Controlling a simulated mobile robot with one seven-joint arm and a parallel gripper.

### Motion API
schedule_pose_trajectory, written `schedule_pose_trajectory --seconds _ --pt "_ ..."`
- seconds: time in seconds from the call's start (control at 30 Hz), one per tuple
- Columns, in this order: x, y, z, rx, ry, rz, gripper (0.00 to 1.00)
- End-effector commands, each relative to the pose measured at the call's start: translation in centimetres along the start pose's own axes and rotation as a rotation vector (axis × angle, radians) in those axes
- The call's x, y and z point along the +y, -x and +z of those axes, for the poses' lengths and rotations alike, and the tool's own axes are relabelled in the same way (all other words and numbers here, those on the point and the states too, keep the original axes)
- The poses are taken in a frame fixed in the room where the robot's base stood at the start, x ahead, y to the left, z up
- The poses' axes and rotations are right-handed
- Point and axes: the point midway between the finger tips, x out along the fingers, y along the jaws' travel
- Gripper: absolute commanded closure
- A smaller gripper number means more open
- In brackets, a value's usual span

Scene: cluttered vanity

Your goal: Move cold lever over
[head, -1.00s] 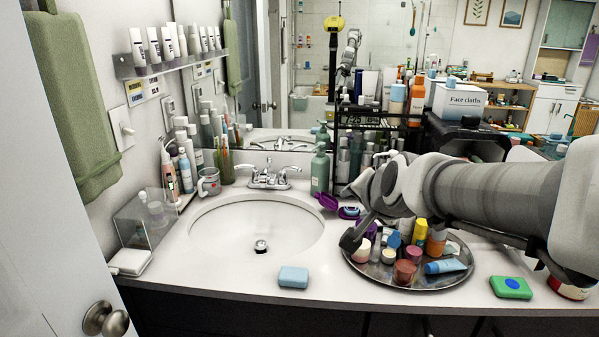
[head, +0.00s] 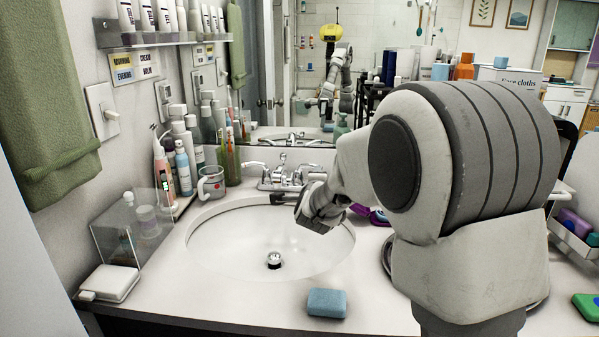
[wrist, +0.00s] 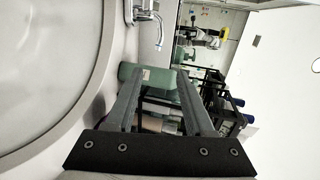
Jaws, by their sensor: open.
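The chrome faucet (head: 285,176) stands behind the white sink basin (head: 225,235). Its left lever (head: 254,168) is clear in the head view. Faucet metal (wrist: 142,12) shows at the top of that view. I cannot read any cold marking.
A grey mug (head: 211,182) and several bottles stand left of the faucet. A blue soap bar (head: 327,302) lies at the counter's front. A purple item (head: 378,216) lies right of the basin. My arm hides most of the round tray (head: 387,258). A mirror rises behind.

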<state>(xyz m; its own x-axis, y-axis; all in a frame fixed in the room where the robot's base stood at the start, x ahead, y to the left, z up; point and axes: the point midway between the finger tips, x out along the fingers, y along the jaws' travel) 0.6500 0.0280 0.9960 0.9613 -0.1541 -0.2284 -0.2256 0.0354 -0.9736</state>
Motion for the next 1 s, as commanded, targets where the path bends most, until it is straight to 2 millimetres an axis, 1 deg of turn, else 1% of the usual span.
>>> schedule_pose_trajectory --seconds 0.03,0.1,0.27,0.37,0.7,1.0 --pt "0.7 -0.5 0.0 0.009 -0.016 -0.008 0.47" --pt "1.0 -0.9 -0.1 0.020 -0.036 -0.018 0.47" --pt "1.0 -1.6 -0.2 0.030 -0.052 -0.028 0.47" --pt "1.1 -2.5 -0.2 0.029 -0.052 -0.027 0.47" --pt "1.0 -8.2 -0.4 0.029 -0.050 -0.027 0.47" --pt "0.8 -13.0 -0.5 0.028 -0.049 -0.026 0.47"
